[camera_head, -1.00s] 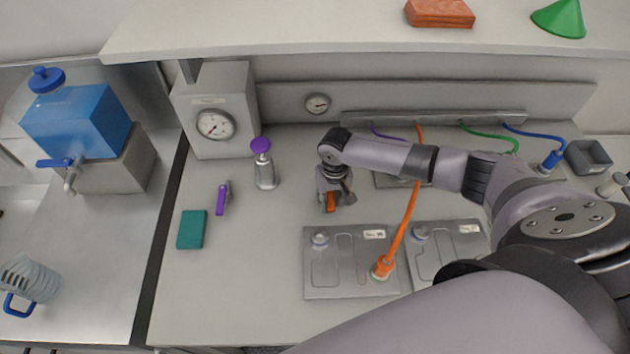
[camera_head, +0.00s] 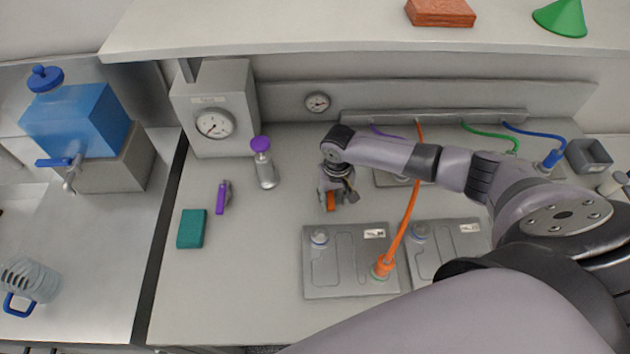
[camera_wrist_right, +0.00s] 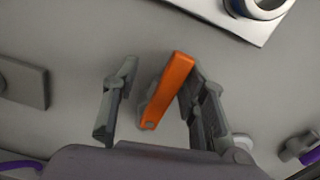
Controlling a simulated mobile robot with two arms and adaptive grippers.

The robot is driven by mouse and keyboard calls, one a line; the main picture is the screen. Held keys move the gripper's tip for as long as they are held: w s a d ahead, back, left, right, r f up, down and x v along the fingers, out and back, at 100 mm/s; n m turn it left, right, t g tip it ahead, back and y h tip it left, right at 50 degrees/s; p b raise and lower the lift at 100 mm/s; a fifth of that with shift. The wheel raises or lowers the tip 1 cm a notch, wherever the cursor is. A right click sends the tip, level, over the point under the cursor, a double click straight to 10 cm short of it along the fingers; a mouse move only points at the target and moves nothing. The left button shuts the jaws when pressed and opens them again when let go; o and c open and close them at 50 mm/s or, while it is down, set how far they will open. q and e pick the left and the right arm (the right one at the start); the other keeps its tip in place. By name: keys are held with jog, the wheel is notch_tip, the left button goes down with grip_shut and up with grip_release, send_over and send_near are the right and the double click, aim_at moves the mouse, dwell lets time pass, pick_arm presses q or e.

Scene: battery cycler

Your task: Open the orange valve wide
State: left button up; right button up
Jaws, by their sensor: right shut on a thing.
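The orange valve shows as an orange bar-shaped handle (camera_head: 330,202) low over the bench, behind the left grey battery unit. My right gripper (camera_head: 338,197) reaches down over it from the right and is shut on it. In the right wrist view the orange handle (camera_wrist_right: 169,90) stands slanted between the two fingers of my right gripper (camera_wrist_right: 160,80), close against the right finger. A gap shows beside the left finger there. The valve's body is mostly hidden by the gripper. My left gripper is out of view.
Grey battery units (camera_head: 346,285) lie in front, one with an orange cable plug (camera_head: 383,267). Left of the gripper are a purple-topped bottle (camera_head: 264,165), a purple handle (camera_head: 223,197) and a teal block (camera_head: 191,229). A gauge box (camera_head: 213,83) stands behind. Bench between them is clear.

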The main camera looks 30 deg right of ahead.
notch_tip(320, 180, up, 8)
jog(key=shift+d+f, duration=0.15)
jog(key=shift+d, duration=0.2)
jog(key=shift+s, duration=0.15)
dwell(0.4)
